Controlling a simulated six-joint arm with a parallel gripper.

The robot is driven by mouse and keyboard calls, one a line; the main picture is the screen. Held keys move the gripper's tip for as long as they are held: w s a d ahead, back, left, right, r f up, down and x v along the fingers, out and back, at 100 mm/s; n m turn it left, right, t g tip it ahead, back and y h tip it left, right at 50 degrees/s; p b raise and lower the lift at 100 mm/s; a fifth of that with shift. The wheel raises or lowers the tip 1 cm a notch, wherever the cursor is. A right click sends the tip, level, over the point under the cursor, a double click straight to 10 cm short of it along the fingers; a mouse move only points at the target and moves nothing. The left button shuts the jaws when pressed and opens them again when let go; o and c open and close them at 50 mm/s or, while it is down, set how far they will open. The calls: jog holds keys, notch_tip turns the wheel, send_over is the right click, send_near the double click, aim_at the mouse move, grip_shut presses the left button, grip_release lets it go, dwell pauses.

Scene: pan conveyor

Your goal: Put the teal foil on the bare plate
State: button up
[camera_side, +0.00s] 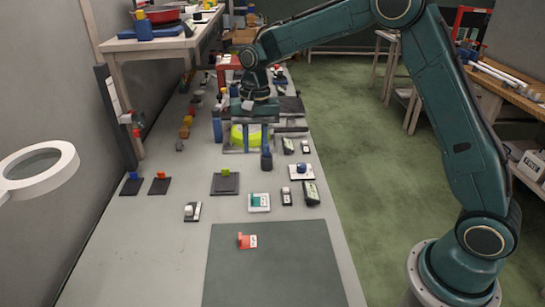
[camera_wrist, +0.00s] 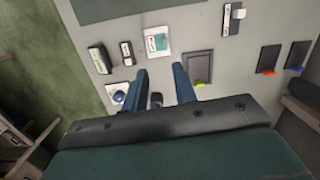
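A small teal piece, which looks like the teal foil (camera_side: 255,199), is on a white square plate (camera_side: 266,208) in the middle of the table. It also shows in the wrist view (camera_wrist: 160,42). My gripper (camera_side: 242,143) is farther back along the table, with its two blue fingers apart. In the wrist view my gripper (camera_wrist: 159,70) is open, with nothing held between the fingertips. A dark grey square plate (camera_side: 216,190) has a bright green block (camera_side: 225,172) at its back edge; its middle looks bare. I cannot tell how high the fingers are above the table.
Two dark plates with a blue block (camera_side: 134,176) and a red block (camera_side: 161,175) lie at the left. A white plate with a blue knob (camera_side: 301,168) and dark labelled items lie at the right.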

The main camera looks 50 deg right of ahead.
jog(key=s+d+r+n+t, duration=0.1)
jog(key=s+r+n+t, duration=0.25)
jog(key=s+r, duration=1.05)
jog(key=s+d+f+n+t, duration=0.1)
jog(key=s+n, duration=0.1)
jog(key=s, duration=0.6)
jog(key=s+n+t+h, duration=0.1)
jog(key=s+n, duration=0.1)
jog(key=s, duration=0.7)
jog(key=shift+s+d+f+n+t, duration=0.2)
jog(key=shift+d+f+n+t, duration=0.15)
jog(key=shift+d+f, duration=0.05)
